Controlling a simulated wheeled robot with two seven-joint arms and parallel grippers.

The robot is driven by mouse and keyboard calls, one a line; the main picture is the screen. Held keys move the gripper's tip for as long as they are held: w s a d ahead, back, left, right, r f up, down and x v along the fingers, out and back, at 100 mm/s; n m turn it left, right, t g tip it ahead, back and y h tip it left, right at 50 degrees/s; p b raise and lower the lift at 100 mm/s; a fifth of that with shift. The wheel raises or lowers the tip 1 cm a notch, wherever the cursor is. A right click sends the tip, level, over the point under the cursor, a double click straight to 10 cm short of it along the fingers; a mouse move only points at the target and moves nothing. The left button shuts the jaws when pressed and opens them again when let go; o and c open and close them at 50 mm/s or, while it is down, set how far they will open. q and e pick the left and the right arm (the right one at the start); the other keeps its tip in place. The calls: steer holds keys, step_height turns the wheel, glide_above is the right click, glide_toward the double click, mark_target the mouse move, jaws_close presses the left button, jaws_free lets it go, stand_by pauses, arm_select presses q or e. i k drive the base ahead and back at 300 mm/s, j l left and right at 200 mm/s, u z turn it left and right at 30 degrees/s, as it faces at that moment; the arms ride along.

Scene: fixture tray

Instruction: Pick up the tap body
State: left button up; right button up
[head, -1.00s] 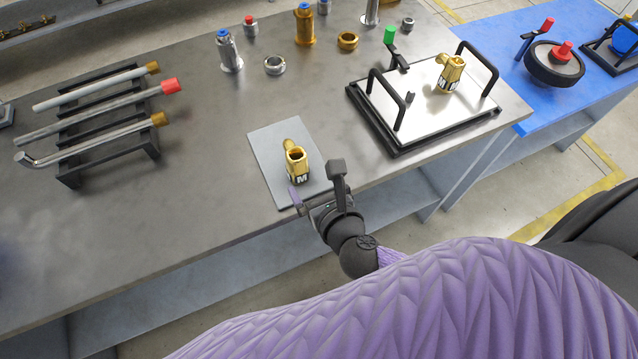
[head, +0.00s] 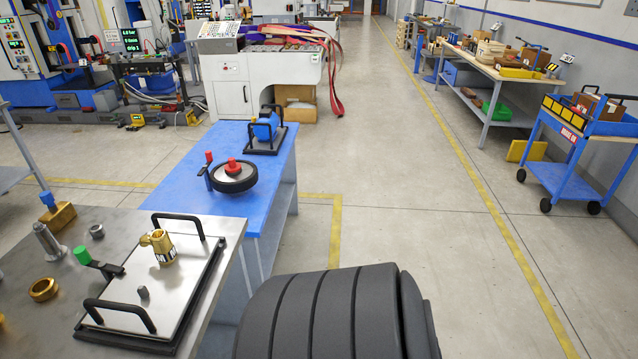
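A brass tap body (head: 158,247) with a black-and-white label stands on the steel plate of the fixture tray (head: 190,283) at the lower left. The tray has black handles and a green-knobbed clamp (head: 84,256). The grey mat and the second brass tap body on it are out of view. Neither of my grippers is in view, so what they hold cannot be seen.
A brass ring (head: 43,289) and other metal parts lie left of the tray. A blue table (head: 262,190) behind carries a black wheel-like fixture (head: 234,182). A blue cart (head: 578,165) stands at right. The middle floor (head: 420,200) is clear.

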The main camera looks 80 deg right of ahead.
mark_target(163, 249)
steer(key=z, duration=1.6)
